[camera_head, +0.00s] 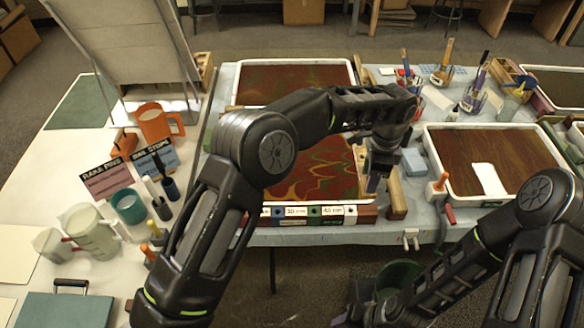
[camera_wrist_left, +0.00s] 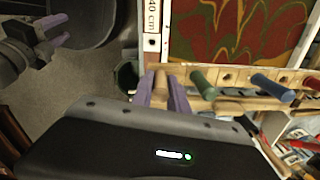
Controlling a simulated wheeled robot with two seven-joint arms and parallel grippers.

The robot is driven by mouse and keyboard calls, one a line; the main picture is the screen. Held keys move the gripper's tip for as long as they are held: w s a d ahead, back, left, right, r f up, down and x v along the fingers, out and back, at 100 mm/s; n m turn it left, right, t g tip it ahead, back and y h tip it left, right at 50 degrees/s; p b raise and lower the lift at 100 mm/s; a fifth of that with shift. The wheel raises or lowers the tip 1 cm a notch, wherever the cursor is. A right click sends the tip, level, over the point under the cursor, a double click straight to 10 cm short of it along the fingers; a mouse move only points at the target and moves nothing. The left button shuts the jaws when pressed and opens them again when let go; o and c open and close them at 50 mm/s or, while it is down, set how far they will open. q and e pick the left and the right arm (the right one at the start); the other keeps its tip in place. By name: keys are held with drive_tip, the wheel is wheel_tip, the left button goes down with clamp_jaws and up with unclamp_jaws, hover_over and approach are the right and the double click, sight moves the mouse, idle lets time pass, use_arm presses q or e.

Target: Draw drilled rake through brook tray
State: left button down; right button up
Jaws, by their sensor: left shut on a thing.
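The left gripper (camera_wrist_left: 163,90) is shut on a wooden peg of the drilled rake (camera_wrist_left: 235,78). The rake is a pale wooden bar with holes, and a green peg (camera_wrist_left: 203,84) and a blue peg (camera_wrist_left: 270,86) stick out of it. In the head view the left gripper (camera_head: 375,183) is at the right end of the front marbled tray (camera_head: 340,212), and my arm hides much of the tray. Red, green and yellow swirls fill it. Whether the rake touches the liquid cannot be told. The right gripper (camera_wrist_left: 60,30) is empty, its fingers apart.
A second marbled tray (camera_head: 352,66) lies behind. A brown tray (camera_head: 431,152) with a white sheet (camera_head: 489,179) is to the right. A wooden block (camera_head: 396,196) and blue block (camera_head: 414,162) stand between the trays. Cups and signs crowd the left table.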

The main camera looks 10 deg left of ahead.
use_arm(q)
drive_tip(key=shift+r+p, duration=1.4)
drive_tip(key=shift+r, duration=0.65)
drive_tip(key=shift+f, duration=0.1)
